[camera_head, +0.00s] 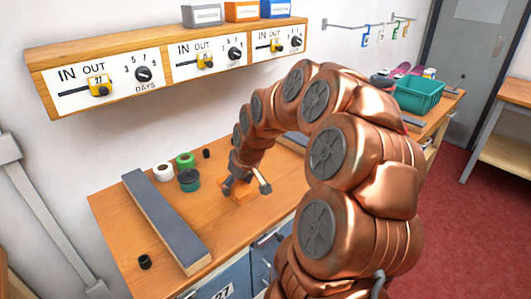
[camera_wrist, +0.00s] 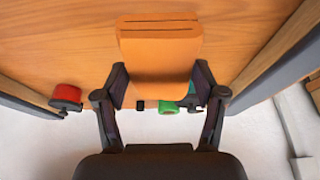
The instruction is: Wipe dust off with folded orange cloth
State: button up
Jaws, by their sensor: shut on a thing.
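The folded orange cloth (camera_wrist: 160,45) is a thick block with slits along its far edge. My gripper (camera_wrist: 160,85) is shut on it, one finger at each side. In the head view the cloth (camera_head: 238,191) is low over the wooden bench top (camera_head: 225,222), partly behind my gripper (camera_head: 240,180). I cannot tell whether it touches the wood. I cannot make out any dust on the bench top.
A long grey-topped bar (camera_head: 163,218) lies left, near a black cup (camera_head: 145,262). A white roll (camera_head: 164,171), green roll (camera_head: 185,159) and teal tub (camera_head: 189,181) stand behind. A red-topped item (camera_wrist: 67,94) shows in the wrist view. A dial shelf (camera_head: 150,85) overhangs the back.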

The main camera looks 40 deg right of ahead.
jog(key=shift+r, duration=1.1)
jog(key=o, duration=0.6)
jog(key=c, duration=0.6)
